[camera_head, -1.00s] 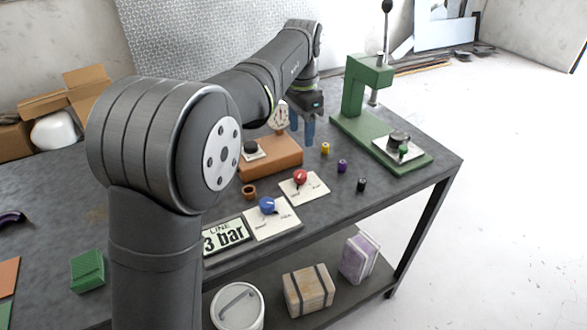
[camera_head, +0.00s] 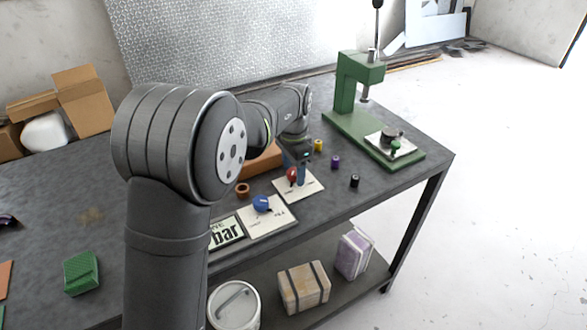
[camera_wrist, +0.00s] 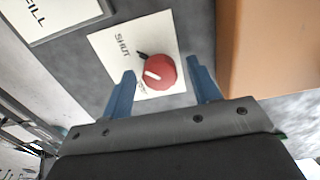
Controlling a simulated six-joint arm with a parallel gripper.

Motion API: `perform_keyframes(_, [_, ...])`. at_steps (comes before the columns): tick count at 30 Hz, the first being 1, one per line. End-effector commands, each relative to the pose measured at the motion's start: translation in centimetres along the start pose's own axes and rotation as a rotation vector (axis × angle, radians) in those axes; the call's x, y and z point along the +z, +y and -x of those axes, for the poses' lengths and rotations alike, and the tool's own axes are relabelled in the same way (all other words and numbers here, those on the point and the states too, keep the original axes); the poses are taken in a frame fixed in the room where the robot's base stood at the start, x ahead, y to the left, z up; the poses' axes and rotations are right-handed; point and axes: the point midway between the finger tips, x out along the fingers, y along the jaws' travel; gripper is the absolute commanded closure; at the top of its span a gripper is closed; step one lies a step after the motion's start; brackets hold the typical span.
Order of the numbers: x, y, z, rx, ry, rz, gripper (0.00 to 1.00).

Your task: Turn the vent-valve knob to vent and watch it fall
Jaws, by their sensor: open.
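The red knob (camera_head: 292,175) sits on a white plate (camera_head: 311,187) near the table's front edge. In the wrist view the red knob (camera_wrist: 160,76) has a white pointer line, and its plate (camera_wrist: 108,52) reads SHUT; another word is partly covered. My gripper (camera_head: 299,178) points down at this plate. In the wrist view my gripper (camera_wrist: 160,68) is open, with one blue finger on each side of the knob. I see gaps between the fingers and the knob; the height of the fingertips is hard to tell.
A blue knob (camera_head: 262,204) on its own plate, marked FILL, stands left of the red one. A pressure sign (camera_head: 227,233) reads bar. An orange-brown block (camera_wrist: 268,45) is close beside my finger. A green press (camera_head: 345,92) stands right, with small coloured cylinders (camera_head: 335,162) nearby.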

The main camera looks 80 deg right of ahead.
Motion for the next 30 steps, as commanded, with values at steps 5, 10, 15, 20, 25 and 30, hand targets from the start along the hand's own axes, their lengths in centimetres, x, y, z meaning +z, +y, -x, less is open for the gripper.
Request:
perform_keyframes(5, [0.0, 0.0, 0.02, 0.0, 0.0, 0.0, 0.6])
perform_keyframes(10, [0.0, 0.0, 0.03, 0.0, 0.0, 0.0, 0.89])
perform_keyframes(15, [0.0, 0.0, 0.04, 0.0, -0.001, 0.007, 0.89])
perform_keyframes(20, [0.01, 0.0, 0.04, 0.0, -0.001, 0.045, 0.89])
perform_keyframes(25, [0.01, 0.0, 0.01, 0.001, -0.003, 0.139, 0.89])
perform_keyframes(30, [0.02, 0.0, 0.01, 0.001, -0.003, 0.278, 0.89])
